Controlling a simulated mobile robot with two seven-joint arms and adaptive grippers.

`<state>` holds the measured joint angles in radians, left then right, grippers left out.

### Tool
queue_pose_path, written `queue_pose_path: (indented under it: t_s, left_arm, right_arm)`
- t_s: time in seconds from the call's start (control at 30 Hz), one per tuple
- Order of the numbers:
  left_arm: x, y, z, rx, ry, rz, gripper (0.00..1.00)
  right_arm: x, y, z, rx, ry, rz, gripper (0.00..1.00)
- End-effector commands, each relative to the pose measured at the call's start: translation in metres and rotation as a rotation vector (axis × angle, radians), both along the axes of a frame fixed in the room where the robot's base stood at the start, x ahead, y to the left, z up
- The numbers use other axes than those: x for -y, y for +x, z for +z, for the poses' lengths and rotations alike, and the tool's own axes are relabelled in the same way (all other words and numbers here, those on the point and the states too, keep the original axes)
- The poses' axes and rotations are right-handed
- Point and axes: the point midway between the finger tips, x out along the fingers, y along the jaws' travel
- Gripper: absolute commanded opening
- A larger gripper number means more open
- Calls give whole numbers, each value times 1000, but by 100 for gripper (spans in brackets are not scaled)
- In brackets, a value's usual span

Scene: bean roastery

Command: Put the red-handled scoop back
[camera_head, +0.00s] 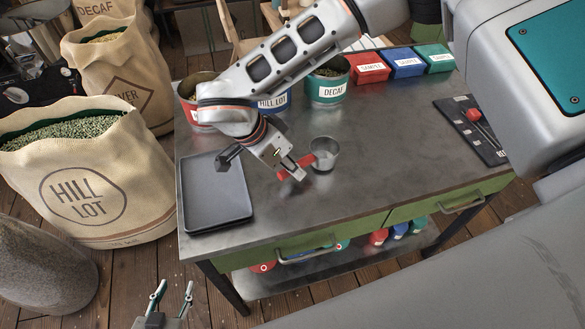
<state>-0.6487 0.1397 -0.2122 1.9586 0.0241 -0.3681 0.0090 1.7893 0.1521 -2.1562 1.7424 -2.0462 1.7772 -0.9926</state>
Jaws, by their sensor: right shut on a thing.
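The scoop has a red handle (284,175) and a round metal bowl (326,151). It is over the front middle of the metal table (390,150). My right gripper (294,170) is shut on the red handle, with the bowl to its right. I cannot tell whether the scoop touches the tabletop. My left gripper (172,296) is low at the bottom left, in front of the table, with its two fingers apart and nothing between them.
A grey tray (215,213) lies on the table's left. Labelled tins, including the green DECAF tin (328,88), and sample boxes (406,63) stand along the back. A dark mat (455,112) with a red-ended tool (474,115) lies at right. Bean sacks (90,185) stand at left.

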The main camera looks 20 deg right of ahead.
Motion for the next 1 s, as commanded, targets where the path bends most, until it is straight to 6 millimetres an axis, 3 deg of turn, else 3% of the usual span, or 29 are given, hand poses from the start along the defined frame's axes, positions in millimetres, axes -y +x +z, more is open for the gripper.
queue_pose_path:
  t_s: [0.1, 0.4, 0.43, 0.5, 0.83, 1.0]
  left_arm:
    - [0, 0, 2, 2, -1, 0, 40]
    - [0, 1, 2, 6, -2, 1, 40]
    - [0, 1, 1, 6, -2, 1, 40]
    - [0, 1, 2, 6, -2, 1, 40]
    - [0, 1, 2, 5, -2, 1, 40]
    - [0, 1, 0, 3, -2, 0, 40]
  right_arm:
    - [0, 0, -9, 0, 0, 0, 0]
    - [0, 0, -12, 0, 0, 0, 0]
    - [0, 0, -12, 0, 0, 0, 16]
    - [0, 0, -12, 0, 0, 0, 31]
    - [0, 0, -10, 0, 0, 0, 31]
    - [-6, 1, 1, 4, 2, 2, 31]
